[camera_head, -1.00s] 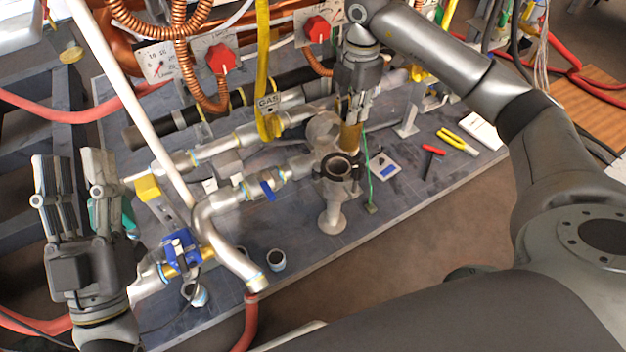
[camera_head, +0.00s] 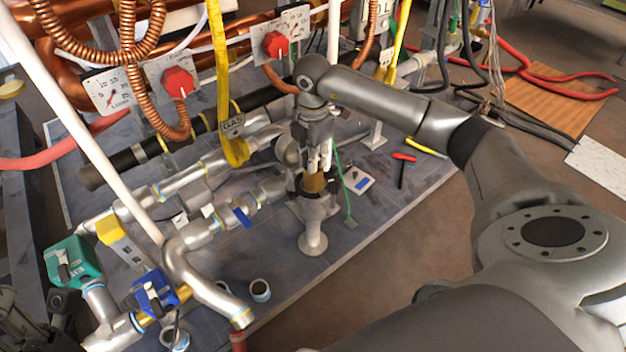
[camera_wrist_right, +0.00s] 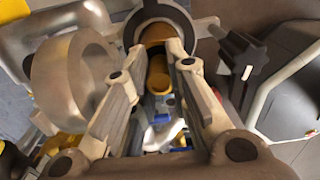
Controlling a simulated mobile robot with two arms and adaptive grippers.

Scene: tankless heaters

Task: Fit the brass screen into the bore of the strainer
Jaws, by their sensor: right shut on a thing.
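My right gripper (camera_head: 316,168) is shut on the brass screen (camera_head: 314,184), a golden cylinder held upright over the strainer (camera_head: 312,212). The strainer is a grey metal body with a dark-rimmed bore on top. The screen's lower end meets this rim and looks at least partly inside it; the depth is hidden. In the right wrist view, the brass screen (camera_wrist_right: 158,72) shows between the fingers, and brass also shows inside the strainer's dark ring (camera_wrist_right: 172,12). Dark parts at the lower left edge of the head view may be my left gripper; its fingers cannot be made out.
Pipes with a blue lever (camera_head: 242,217) run left from the strainer. A yellow GAS strap (camera_head: 231,140) and copper coils stand behind. A green wire (camera_head: 345,185) stands close on the right. The board's front right is mostly clear.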

